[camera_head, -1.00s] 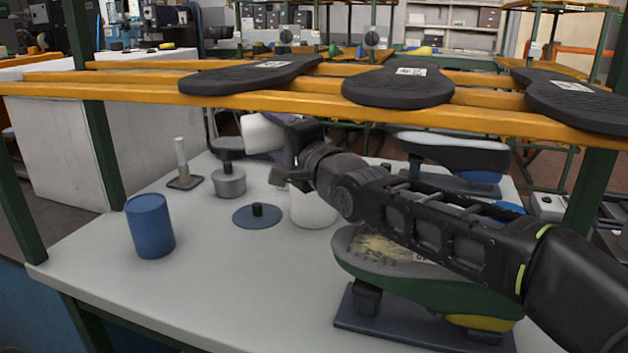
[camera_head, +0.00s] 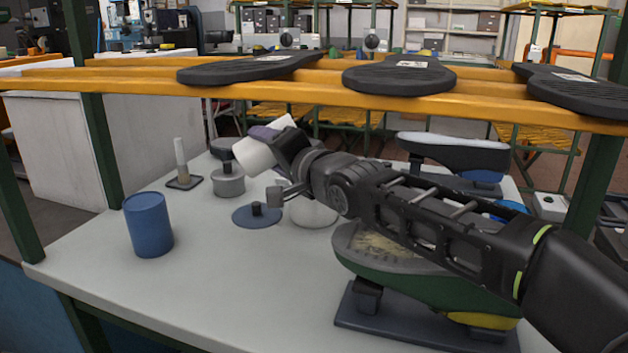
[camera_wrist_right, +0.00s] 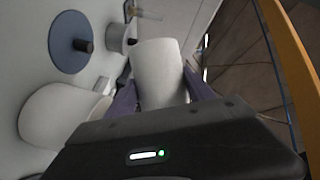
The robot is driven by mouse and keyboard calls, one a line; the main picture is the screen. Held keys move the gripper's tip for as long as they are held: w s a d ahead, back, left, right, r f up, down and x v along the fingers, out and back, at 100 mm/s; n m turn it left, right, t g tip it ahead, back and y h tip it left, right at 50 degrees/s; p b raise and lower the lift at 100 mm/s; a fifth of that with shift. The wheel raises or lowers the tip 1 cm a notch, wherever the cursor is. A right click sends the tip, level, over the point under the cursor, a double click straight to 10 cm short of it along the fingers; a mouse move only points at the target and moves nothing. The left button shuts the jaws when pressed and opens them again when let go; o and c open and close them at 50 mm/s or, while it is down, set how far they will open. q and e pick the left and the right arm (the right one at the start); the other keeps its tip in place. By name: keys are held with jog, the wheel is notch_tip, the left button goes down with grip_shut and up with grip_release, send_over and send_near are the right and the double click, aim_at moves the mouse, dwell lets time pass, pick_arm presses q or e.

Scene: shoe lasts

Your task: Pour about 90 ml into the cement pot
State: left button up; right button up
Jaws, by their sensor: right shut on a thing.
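My right gripper (camera_head: 268,136) is shut on a white cylindrical container (camera_head: 257,155). It holds the container tilted in the air above the table, and its purple finger pads press its sides. In the right wrist view the container (camera_wrist_right: 158,68) sits between the two pads. Its contents are hidden and no stream shows. A wide white pot (camera_head: 312,212), probably the cement pot, stands on the table below my wrist and is partly covered by it. It also shows in the right wrist view (camera_wrist_right: 62,112); I cannot see inside it. My left gripper is not in view.
A blue disc with a black knob (camera_head: 256,215) lies beside the white pot. A grey pot (camera_head: 228,182), a blue cup (camera_head: 148,226) and a small stand (camera_head: 184,180) are further left. A green shoe form (camera_head: 420,275) stands right. An orange rack (camera_head: 130,92) carrying soles crosses above.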

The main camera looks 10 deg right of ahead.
dwell(0.6)
jog(key=shift+f+n+b, duration=0.6)
jog(key=shift+n, duration=0.1)
jog(key=shift+r+g, duration=0.1)
jog(key=shift+g, duration=0.2)
